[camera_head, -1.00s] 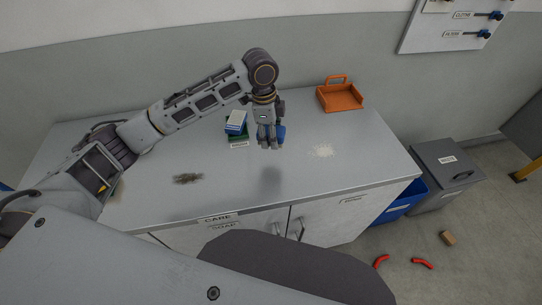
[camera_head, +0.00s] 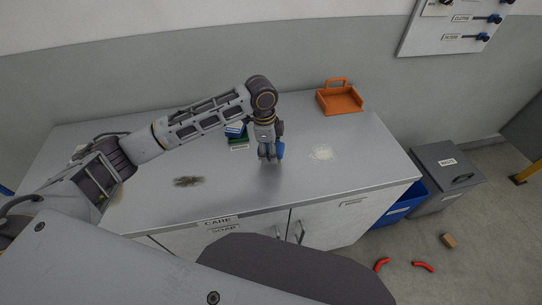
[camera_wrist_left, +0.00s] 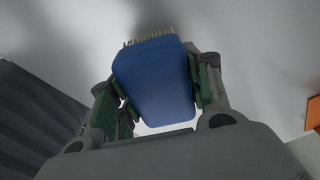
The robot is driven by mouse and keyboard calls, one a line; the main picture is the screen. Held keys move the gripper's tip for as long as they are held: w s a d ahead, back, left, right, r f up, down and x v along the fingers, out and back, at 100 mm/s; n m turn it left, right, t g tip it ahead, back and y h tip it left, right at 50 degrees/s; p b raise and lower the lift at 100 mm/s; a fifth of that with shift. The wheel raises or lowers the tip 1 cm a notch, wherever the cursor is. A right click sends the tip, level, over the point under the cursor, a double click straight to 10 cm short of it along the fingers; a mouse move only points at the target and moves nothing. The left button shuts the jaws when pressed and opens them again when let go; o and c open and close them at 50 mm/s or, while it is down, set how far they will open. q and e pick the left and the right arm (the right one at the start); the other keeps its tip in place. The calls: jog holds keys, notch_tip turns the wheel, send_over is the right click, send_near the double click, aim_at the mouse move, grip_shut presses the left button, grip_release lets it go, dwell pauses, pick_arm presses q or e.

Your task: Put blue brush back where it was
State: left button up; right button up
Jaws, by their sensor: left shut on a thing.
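My left gripper (camera_head: 268,157) is shut on the blue brush (camera_head: 280,150) and holds it low over the middle of the grey counter (camera_head: 230,190). In the left wrist view the brush (camera_wrist_left: 155,82) sits between the two green-padded fingers, with its pale bristles showing at the far edge. I cannot tell whether the bristles touch the counter. Just behind the gripper, partly hidden by my arm, a blue-and-white item (camera_head: 234,130) lies on a green pad (camera_head: 238,140) with a small label in front. My right gripper is not in view.
A dark smudge (camera_head: 188,181) lies left on the counter and a whitish patch (camera_head: 322,152) right of the gripper. An orange tray (camera_head: 340,100) stands at the back right. A blue bin (camera_head: 405,203) and a grey lidded bin (camera_head: 446,165) stand beside the counter.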

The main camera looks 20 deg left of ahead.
aim_at(267, 145)
pick_arm(q)
jog(key=shift+f, duration=1.5)
jog(key=shift+f, duration=0.15)
jog(key=o, duration=1)
jog(key=shift+c, duration=0.2)
jog(key=shift+a+r, duration=0.25)
jog(key=shift+r, duration=1.8)
jog(key=shift+a+r, duration=0.2)
jog(key=shift+r, duration=1.8)
jog(key=shift+a+r, duration=0.25)
jog(key=shift+r, duration=1.8)
